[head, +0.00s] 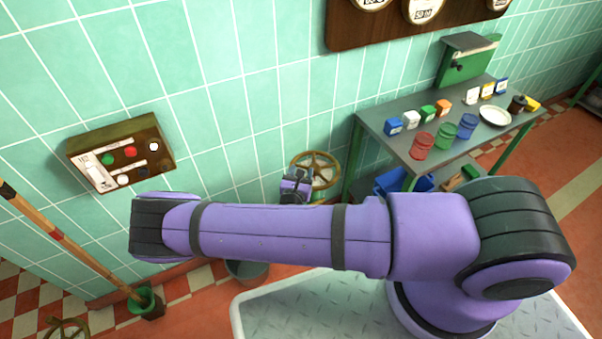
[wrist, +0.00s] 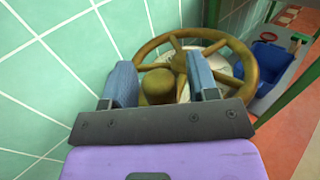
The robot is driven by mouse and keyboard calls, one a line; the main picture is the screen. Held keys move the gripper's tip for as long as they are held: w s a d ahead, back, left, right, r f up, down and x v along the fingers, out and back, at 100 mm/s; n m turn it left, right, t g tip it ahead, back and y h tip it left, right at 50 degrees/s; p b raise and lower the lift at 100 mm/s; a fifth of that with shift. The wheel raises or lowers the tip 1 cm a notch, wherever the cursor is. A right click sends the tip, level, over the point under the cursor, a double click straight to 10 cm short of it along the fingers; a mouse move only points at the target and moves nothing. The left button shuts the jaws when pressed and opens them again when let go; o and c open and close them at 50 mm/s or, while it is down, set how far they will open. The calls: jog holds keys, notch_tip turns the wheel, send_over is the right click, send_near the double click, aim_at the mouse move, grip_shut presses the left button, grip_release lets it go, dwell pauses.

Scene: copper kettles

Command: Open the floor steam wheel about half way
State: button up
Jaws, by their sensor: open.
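A yellow-brown spoked hand wheel (head: 318,165) stands low by the green tiled wall, left of the table. It fills the upper middle of the wrist view (wrist: 238,52), with a pale disc (wrist: 205,62) behind its spokes. A short, thick brass-coloured knob or hub (wrist: 157,87) shows between my fingers. My gripper (wrist: 161,78) is open, with one blue-grey finger on each side of that knob. I cannot tell whether the fingers touch it. In the head view my gripper (head: 298,178) is at the wheel's near left, hiding part of the rim.
A second wheel (head: 68,328) is at the lower left. A wall control box (head: 121,153), broom (head: 75,240) and bucket (head: 247,271) are to the left. A grey table (head: 398,116) with tins and a dish stands right; a blue bin (head: 403,182) is below it.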

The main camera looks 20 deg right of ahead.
jog(key=v, duration=1.1)
jog(key=shift+f, duration=0.1)
